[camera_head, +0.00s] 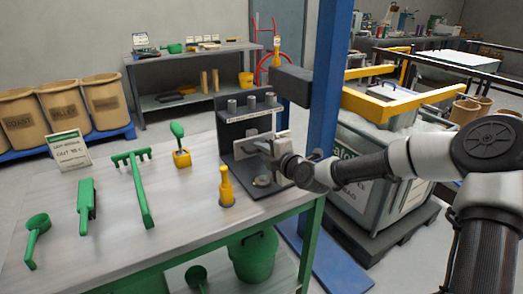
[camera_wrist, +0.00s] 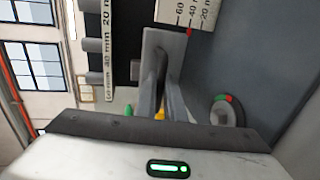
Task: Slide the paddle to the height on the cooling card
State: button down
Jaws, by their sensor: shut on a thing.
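My gripper (camera_head: 276,148) is at the dark upright stand (camera_head: 236,130) on the right end of the bench. In the wrist view its fingers (camera_wrist: 158,88) are closed on a grey plate-like part, the paddle (camera_wrist: 166,42). A white scale (camera_wrist: 197,12) with 20, 40 and 60 marks is beside the paddle's end, and a small red pointer (camera_wrist: 189,32) shows at the scale's edge. I cannot tell the exact reading. A white card (camera_head: 68,150) stands at the bench's left back; its small print is not clearly legible.
Green tools, including a rake (camera_head: 140,190) and a scoop (camera_head: 37,225), lie on the bench. A yellow bottle-like item (camera_head: 226,187) stands near the stand. A blue post (camera_head: 332,75) rises close behind my gripper. Grey cylinders (camera_head: 251,101) sit on the stand's shelf.

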jog(key=shift+r, duration=1.1)
jog(key=c, duration=1.8)
grip_release()
jog(key=shift+c, duration=0.2)
jog(key=shift+s+d, duration=0.1)
jog(key=p+v, duration=0.2)
jog(key=v, duration=1.5)
jog(key=shift+p, duration=0.35)
jog(key=shift+s, duration=0.1)
